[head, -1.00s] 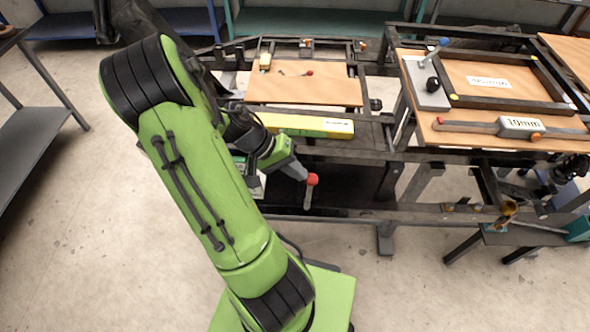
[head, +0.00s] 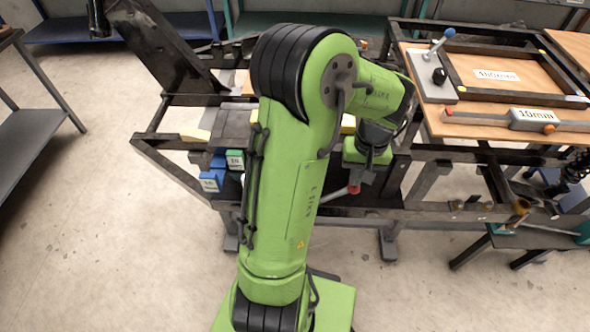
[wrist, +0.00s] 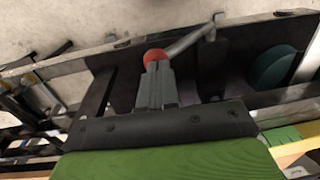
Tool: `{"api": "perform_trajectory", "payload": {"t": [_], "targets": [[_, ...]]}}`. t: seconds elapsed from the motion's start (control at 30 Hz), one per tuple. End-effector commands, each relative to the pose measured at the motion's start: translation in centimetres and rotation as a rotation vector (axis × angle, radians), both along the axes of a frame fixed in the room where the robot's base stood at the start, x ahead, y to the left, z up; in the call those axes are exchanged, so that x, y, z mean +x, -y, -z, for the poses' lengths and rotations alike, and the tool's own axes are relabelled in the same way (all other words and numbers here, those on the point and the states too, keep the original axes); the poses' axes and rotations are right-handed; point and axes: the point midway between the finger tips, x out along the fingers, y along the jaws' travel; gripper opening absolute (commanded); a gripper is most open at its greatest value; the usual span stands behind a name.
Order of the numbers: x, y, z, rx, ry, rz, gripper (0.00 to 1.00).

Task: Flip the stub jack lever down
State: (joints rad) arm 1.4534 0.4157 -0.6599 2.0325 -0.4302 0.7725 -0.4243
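The stub jack lever is a grey rod with a red ball knob. In the head view its red knob (head: 353,189) shows just below my gripper, and the rod leans low to the left, partly behind my arm. In the wrist view the lever's rod (wrist: 188,42) runs from the knob up and right to a bent end. My gripper (wrist: 157,70) has its two grey fingers close together, shut, with the tips at the red knob. The tips overlap the knob in the picture; I see no clear grip around it. In the head view my gripper (head: 362,175) is mostly hidden.
A dark metal frame (head: 168,143) surrounds the lever. Blue and green blocks (head: 216,178) stand left of my arm. A wooden board with a 10mm gauge (head: 530,118) and a blue-knobbed lever (head: 440,43) is at the right. My arm covers the middle of the bench.

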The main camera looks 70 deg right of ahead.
Motion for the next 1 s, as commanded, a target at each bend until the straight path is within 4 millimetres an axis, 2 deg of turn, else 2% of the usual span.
{"api": "perform_trajectory", "payload": {"t": [0.03, 0.17, 0.4, 0.67, 1.0], "targets": [[-0.9, 0.0, 1.1, 0.015, 0.04, 0.01, 0.0], [-2.2, 0.4, 2.3, 0.037, 0.139, 0.006, 0.0], [-3.7, 0.8, 4.1, 0.034, 0.132, 0.001, 0.0], [-4.6, 1.0, 5.2, 0.033, 0.131, 0.001, 0.0], [-4.7, 0.9, 5.7, 0.038, 0.132, 0.003, 0.0]]}}
